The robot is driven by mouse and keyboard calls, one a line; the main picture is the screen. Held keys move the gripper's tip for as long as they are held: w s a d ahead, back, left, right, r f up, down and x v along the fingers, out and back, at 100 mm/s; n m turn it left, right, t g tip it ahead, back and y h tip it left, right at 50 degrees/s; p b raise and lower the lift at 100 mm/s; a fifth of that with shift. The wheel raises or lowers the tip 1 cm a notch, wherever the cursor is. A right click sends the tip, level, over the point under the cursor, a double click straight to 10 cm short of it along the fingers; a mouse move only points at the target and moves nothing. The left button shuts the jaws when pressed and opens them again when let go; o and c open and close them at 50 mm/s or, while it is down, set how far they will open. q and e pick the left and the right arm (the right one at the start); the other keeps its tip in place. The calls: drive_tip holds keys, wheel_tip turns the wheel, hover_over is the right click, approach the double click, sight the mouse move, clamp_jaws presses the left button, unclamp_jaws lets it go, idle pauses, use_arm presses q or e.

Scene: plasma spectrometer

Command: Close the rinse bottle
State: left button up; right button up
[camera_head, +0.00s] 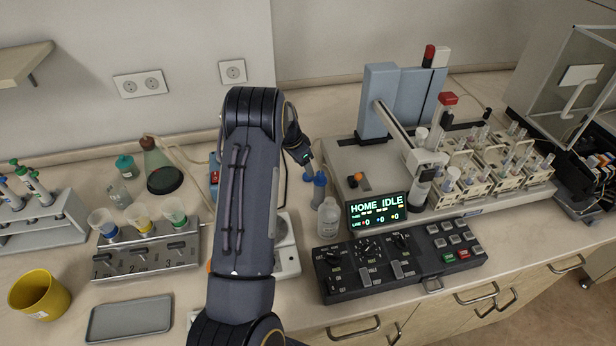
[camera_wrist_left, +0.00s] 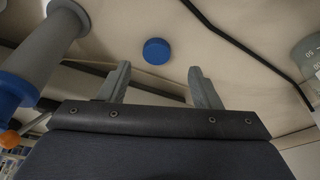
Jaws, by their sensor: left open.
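A translucent white bottle (camera_head: 328,221), likely the rinse bottle, stands upright on the bench left of the display. No blue cap shows on its pale top. A round blue cap (camera_wrist_left: 157,51) lies on the bench in the left wrist view, ahead of the fingers and between their lines. My left gripper (camera_wrist_left: 160,85) is open and empty, apart from the cap. In the head view my left gripper (camera_head: 309,171) is small and partly hidden, behind the bottle, beside a blue shape that I cannot tell surely as the cap. My right gripper is not in view.
The display (camera_head: 377,212) and black control panel (camera_head: 400,262) stand close to the bottle. The sampler base (camera_head: 385,160) is to the right. A grey cylinder with a blue end (camera_wrist_left: 38,60) and a graduated container (camera_wrist_left: 309,62) flank the gripper in the wrist view.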

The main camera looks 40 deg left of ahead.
sight(306, 176)
use_arm(q)
drive_tip(key=x, duration=0.4)
drive_tip(key=shift+d+f+b, duration=0.2)
drive_tip(key=shift+f+b, duration=0.05)
drive_tip(key=shift+b, duration=0.05)
drive_tip(key=c, duration=1)
drive_tip(key=shift+c, duration=0.2)
wheel_tip(306, 176, up, 10)
drive_tip(key=p, duration=0.1)
